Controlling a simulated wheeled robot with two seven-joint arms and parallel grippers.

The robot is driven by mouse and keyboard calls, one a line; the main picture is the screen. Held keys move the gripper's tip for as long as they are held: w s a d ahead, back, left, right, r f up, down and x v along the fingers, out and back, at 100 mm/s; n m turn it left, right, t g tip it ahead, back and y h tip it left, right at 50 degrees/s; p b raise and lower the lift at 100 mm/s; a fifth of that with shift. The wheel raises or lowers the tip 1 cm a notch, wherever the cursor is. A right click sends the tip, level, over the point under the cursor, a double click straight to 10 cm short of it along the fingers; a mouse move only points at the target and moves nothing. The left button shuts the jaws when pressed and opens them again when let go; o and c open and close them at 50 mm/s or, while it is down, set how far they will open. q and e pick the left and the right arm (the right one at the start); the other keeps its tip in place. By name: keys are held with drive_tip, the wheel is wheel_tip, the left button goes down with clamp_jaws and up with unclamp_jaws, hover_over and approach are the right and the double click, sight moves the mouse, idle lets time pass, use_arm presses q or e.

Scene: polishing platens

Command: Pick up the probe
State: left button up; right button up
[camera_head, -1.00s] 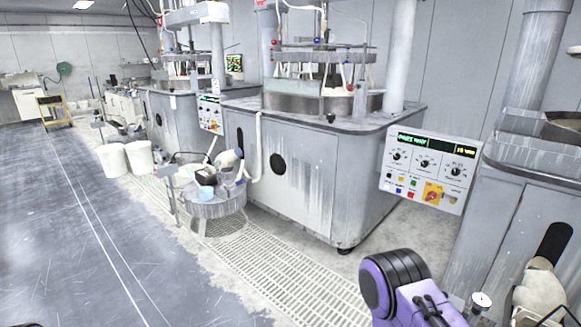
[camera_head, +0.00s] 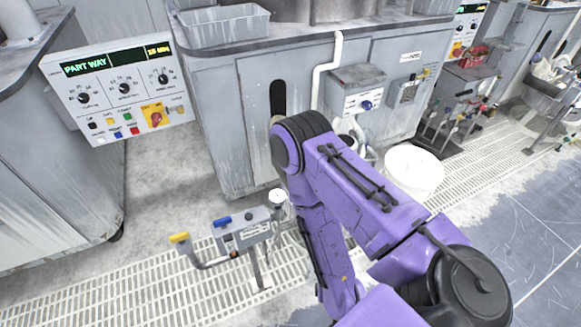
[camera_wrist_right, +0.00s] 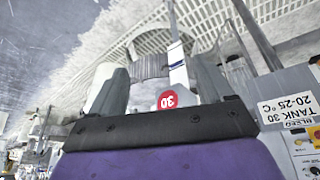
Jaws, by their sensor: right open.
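I cannot make out the probe for certain in either view. In the right wrist view my right gripper (camera_wrist_right: 160,78) is open. I cannot tell whether the strip is part of the probe or touches a finger. In the head view my purple right arm reaches down at the centre, and its gripper does not show. My left gripper is not in view.
A valve stand (camera_head: 246,232) with blue and yellow handles is left of my right arm, with a white dial (camera_head: 277,197) beside it. A white bucket (camera_head: 413,172) is to the right. A TANK 30 sign (camera_wrist_right: 287,108) appears upside down. Grey cabinets (camera_head: 225,110) line the back.

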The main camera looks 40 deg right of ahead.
drive_tip(key=shift+o, duration=0.2)
drive_tip(key=w+a+f+m+b, duration=0.1)
drive_tip(key=w+a+m, duration=0.2)
drive_tip(key=w+m, duration=0.2)
drive_tip(key=shift+w+f+t, duration=0.15)
drive_tip(key=shift+w+t, duration=0.25)
drive_tip(key=shift+w, duration=0.1)
wheel_tip(320, 180, up, 19)
drive_tip(key=m+g+y+b, duration=0.25)
drive_tip(key=m+b, duration=0.25)
drive_tip(key=m, duration=2.9)
hover_over(277, 196)
drive_tip(key=s+a, duration=0.1)
drive_tip(key=shift+s+a+g+h, duration=0.15)
drive_tip(key=shift+g+h, duration=0.2)
drive_tip(key=shift+g, duration=0.1)
drive_tip(key=shift+f+m, duration=0.2)
drive_tip(key=shift+m, duration=0.2)
drive_tip(key=f, duration=0.3)
drive_tip(key=w+d+f, duration=0.1)
drive_tip(key=f, duration=0.5)
drive_tip(key=shift+w+d+p, duration=0.2)
drive_tip(key=shift+d+p, duration=0.1)
drive_tip(key=c, duration=1.2)
